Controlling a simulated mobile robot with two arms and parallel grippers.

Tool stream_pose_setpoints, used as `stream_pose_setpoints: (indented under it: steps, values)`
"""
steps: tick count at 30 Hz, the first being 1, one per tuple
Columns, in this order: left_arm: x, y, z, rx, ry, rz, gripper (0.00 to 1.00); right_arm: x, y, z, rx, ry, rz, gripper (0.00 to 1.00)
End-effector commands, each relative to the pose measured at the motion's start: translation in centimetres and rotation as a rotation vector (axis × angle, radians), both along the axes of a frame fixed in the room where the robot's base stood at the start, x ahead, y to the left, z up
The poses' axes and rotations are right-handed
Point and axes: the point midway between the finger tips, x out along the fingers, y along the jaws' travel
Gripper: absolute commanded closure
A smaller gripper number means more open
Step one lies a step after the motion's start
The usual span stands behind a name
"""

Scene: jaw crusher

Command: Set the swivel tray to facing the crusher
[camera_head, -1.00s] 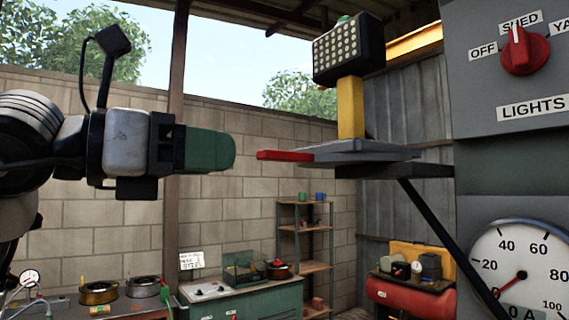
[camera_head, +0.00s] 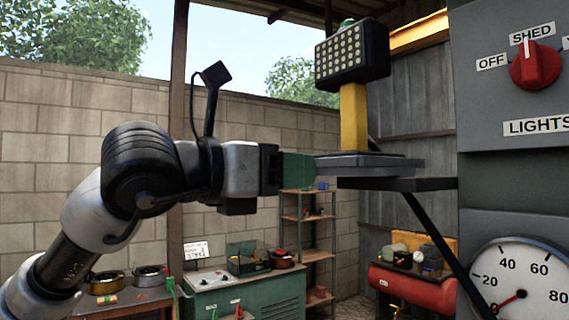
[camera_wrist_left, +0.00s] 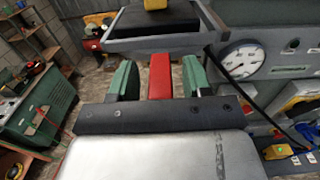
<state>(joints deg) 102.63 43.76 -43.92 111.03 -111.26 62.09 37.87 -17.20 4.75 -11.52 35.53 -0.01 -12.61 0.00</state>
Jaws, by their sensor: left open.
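The swivel tray (camera_head: 385,162) is a flat grey plate on a dark bracket (camera_head: 425,184) fixed beside the grey panel. My left gripper (camera_head: 298,167) has come up to the tray's left end. In the left wrist view its two green fingers stand open, one on each side of the tray's red handle (camera_wrist_left: 160,76), with a small gap showing. The handle points from the tray (camera_wrist_left: 160,44) towards my palm. In the head view the gripper hides the handle. My right gripper is in neither view.
A work lamp (camera_head: 350,55) on a yellow post (camera_head: 353,118) stands on the tray. The grey panel at right carries a red lights knob (camera_head: 535,65) and a round gauge (camera_head: 528,290). A green cabinet (camera_head: 240,292), shelves (camera_head: 308,217) and a red tank (camera_head: 420,289) stand behind, lower down.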

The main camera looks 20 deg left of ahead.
Motion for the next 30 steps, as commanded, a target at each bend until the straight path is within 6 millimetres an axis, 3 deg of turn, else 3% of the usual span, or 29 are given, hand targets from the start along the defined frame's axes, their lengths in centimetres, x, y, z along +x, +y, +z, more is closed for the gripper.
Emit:
stream_pose_setpoints:
  steps: [5, 15, 30]
  values:
    - [0.0, 0.0, 0.0, 0.0, 0.0, 0.0, 0.51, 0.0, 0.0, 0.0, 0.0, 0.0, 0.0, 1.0]
    - [0.0, 0.0, 0.0, 0.0, 0.0, -0.001, 1.0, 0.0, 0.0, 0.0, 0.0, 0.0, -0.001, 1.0]
    - [-0.1, -1.0, -0.2, -0.001, -0.001, 0.025, 1.0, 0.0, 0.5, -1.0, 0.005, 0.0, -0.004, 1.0]
